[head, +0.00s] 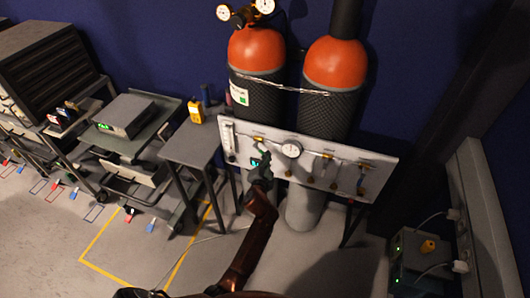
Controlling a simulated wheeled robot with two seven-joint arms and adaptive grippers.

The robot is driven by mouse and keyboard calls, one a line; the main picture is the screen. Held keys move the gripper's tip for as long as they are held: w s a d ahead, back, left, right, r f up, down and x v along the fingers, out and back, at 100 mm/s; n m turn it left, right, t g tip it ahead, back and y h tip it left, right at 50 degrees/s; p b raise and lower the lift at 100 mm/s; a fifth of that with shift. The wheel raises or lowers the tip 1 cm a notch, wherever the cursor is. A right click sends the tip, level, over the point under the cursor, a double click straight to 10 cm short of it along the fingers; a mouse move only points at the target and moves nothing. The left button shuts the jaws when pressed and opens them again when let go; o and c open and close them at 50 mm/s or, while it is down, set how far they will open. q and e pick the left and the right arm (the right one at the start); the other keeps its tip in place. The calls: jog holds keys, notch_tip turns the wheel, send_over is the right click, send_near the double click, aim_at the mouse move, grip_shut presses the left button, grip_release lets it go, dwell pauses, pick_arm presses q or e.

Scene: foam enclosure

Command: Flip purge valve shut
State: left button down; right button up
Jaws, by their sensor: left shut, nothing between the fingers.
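A pale valve panel (226,126) stands in front of two gas cylinders. It carries a round gauge (291,149) and several small valves with yellow-orange parts, including one at right of the gauge (327,157) and one near the right end (365,166). Which of them is the purge valve I cannot tell. My left gripper (259,162) is shut and empty at the panel's front, left of the gauge, and hides part of the panel there. Whether it touches a valve handle I cannot tell. My right gripper is not in view.
Two orange-topped cylinders (256,52) stand behind the panel, held by a chain. A grey table (190,145) with a yellow meter (196,112) is left of it. Stacked boxes with white cables (417,262) are at lower right. Floor in front is mostly clear.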

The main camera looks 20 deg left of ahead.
pick_arm(q)
jog(key=shift+s+a+f+m+t+y+b, duration=0.1)
jog(key=shift+a+f+m+t+y+b, duration=0.4)
jog(key=shift+m+b, duration=0.95)
jog(key=shift+a+f+m+t+y+b, duration=0.1)
jog(key=shift+a+f+m+b, duration=0.65)
jog(key=shift+m+b, duration=0.75)
jog(key=shift+s+a+f+m+t+y+b, duration=0.1)
jog(key=shift+a+f+m+t+y+b, duration=0.4)
jog(key=shift+m+b, duration=0.95)
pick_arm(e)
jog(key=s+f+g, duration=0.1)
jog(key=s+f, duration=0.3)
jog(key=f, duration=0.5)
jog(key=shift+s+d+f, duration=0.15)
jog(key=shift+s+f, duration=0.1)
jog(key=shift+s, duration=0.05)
pick_arm(q)
jog(key=shift+f, duration=0.2)
jog(key=s+d, duration=0.7)
jog(key=s, duration=0.2)
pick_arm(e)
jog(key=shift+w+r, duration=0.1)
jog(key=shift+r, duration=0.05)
